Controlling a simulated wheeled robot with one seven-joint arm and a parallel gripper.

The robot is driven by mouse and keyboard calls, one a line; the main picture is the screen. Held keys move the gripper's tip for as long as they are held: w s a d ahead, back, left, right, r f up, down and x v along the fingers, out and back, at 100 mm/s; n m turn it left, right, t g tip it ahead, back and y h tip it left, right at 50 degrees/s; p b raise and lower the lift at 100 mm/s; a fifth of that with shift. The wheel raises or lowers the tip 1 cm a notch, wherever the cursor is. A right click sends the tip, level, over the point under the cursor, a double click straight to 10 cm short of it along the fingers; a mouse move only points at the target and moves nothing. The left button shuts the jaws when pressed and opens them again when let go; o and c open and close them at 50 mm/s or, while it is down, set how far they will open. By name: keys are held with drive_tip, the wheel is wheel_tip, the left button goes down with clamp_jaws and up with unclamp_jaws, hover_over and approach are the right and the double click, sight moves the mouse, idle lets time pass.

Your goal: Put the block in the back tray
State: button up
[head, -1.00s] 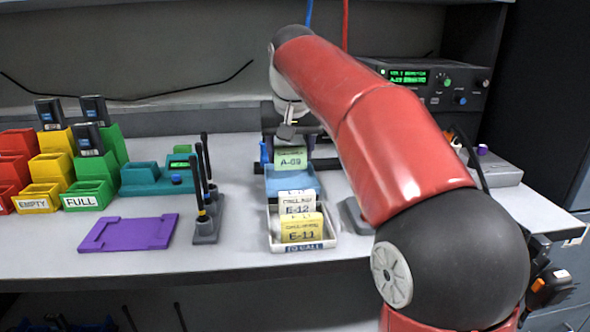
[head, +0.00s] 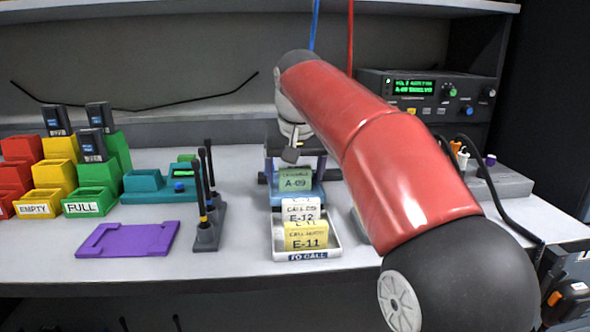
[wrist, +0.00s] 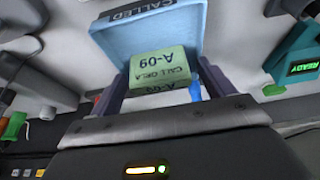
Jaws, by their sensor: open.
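The green block marked A-09 (head: 295,180) stands in the blue back tray (head: 316,192). In the wrist view the block (wrist: 160,68) sits between the fingers, with the blue tray (wrist: 150,30), labelled CALLED, around and beyond it. My gripper (wrist: 162,82) is open, with one purple finger on each side of the block. Whether a finger still touches it is hard to tell. In the head view my gripper is partly hidden behind the block and arm.
The white front tray (head: 278,246), labelled TO CALL, holds yellow block E-11 (head: 306,237) and pale block E-12 (head: 301,210). A dark stand with antennas (head: 208,235) is left of it. A purple plate (head: 127,239) and coloured bins stand farther left. A radio console is behind right.

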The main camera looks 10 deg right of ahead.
drive_tip(key=shift+s+r, duration=0.1)
drive_tip(key=shift+r, duration=0.45)
drive_tip(key=p+v, duration=0.3)
drive_tip(key=v, duration=0.8)
drive_tip(key=shift+s+r, duration=0.1)
